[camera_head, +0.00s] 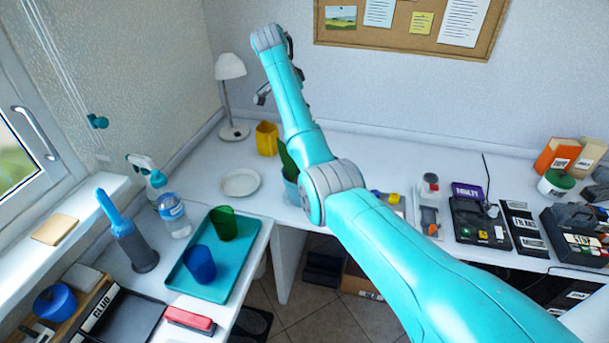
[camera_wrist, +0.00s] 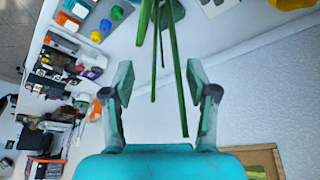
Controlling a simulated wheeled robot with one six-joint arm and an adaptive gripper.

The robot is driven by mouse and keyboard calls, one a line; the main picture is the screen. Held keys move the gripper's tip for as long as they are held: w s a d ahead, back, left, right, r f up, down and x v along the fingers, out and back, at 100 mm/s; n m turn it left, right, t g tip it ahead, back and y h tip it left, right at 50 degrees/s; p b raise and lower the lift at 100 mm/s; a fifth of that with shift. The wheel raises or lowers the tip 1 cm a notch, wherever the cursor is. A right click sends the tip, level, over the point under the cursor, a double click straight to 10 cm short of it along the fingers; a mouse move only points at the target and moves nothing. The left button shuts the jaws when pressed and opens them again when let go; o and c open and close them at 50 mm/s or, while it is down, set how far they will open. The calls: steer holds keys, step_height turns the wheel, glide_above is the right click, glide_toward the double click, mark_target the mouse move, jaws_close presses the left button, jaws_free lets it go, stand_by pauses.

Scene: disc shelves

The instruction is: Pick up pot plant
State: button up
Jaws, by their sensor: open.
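The pot plant stands on the white desk, mostly hidden behind my arm in the head view. Part of its light blue pot (camera_head: 291,190) and some dark green leaves (camera_head: 284,156) show beside the arm. In the wrist view its long green leaves (camera_wrist: 154,55) reach down from the top edge, some into the space between my fingers; the pot is only partly seen at the top. My gripper (camera_wrist: 159,82) is open, its fingers apart, with nothing clasped. In the head view the gripper (camera_head: 264,94) is raised above the desk, partly hidden by the arm.
A yellow container (camera_head: 267,138), a white plate (camera_head: 241,182) and a white lamp (camera_head: 231,72) stand left of the plant. A teal tray (camera_head: 186,284) with two cups is at lower left. Tools and boxes fill the desk's right side. The wall with a corkboard (camera_head: 400,43) is behind.

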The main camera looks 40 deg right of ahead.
jaws_close()
steer(key=shift+d+r, duration=0.1)
steer(key=shift+r, duration=0.05)
